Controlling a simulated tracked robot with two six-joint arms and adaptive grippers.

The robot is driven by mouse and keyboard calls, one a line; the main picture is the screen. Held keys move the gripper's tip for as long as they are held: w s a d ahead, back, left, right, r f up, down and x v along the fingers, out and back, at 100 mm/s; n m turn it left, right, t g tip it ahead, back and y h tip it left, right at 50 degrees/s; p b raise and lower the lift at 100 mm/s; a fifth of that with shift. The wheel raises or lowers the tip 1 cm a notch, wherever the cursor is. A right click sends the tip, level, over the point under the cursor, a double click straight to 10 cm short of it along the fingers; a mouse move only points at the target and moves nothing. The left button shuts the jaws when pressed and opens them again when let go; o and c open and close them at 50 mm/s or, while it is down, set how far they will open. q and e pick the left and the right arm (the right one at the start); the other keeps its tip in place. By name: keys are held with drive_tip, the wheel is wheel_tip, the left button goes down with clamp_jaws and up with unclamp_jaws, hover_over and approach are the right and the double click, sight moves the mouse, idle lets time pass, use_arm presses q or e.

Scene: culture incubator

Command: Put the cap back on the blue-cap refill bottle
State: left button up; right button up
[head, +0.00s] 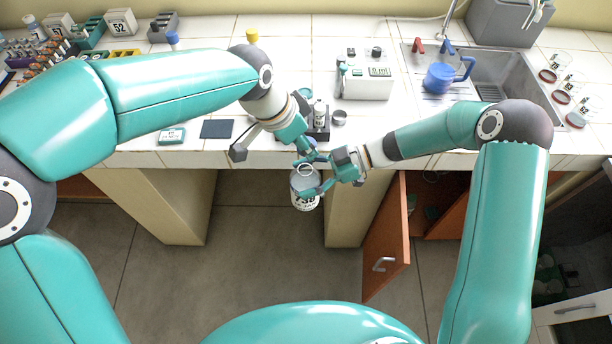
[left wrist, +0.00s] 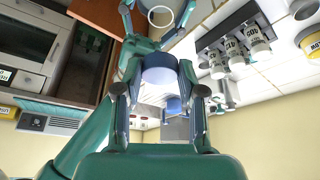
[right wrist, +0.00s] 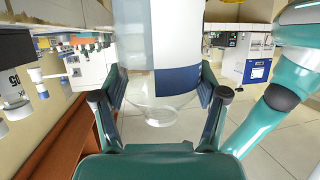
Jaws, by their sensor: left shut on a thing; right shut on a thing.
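The refill bottle (head: 305,190) is pale with a dark-printed label and stands about upright in front of the bench edge. My right gripper (head: 322,186) is shut on its side. In the right wrist view the translucent bottle (right wrist: 163,102) with its blue label band fills the space between the fingers. Its open round mouth (left wrist: 161,17) shows in the left wrist view. My left gripper (head: 308,155) is just above and behind the bottle, shut on the blue cap (left wrist: 160,76). The cap is apart from the mouth. In the head view the fingers mostly hide the cap.
A white device (head: 364,86) and a sink (head: 492,75) are farther back. An open cabinet door (head: 387,240) hangs below right.

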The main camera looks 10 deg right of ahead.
sight(307, 169)
use_arm(q)
drive_tip(key=shift+f, duration=2)
drive_tip(key=shift+a+r, duration=0.1)
drive_tip(key=shift+a, duration=0.05)
drive_tip(key=shift+f, duration=0.9)
drive_tip(key=shift+s+f, duration=0.1)
drive_tip(key=shift+f, duration=0.45)
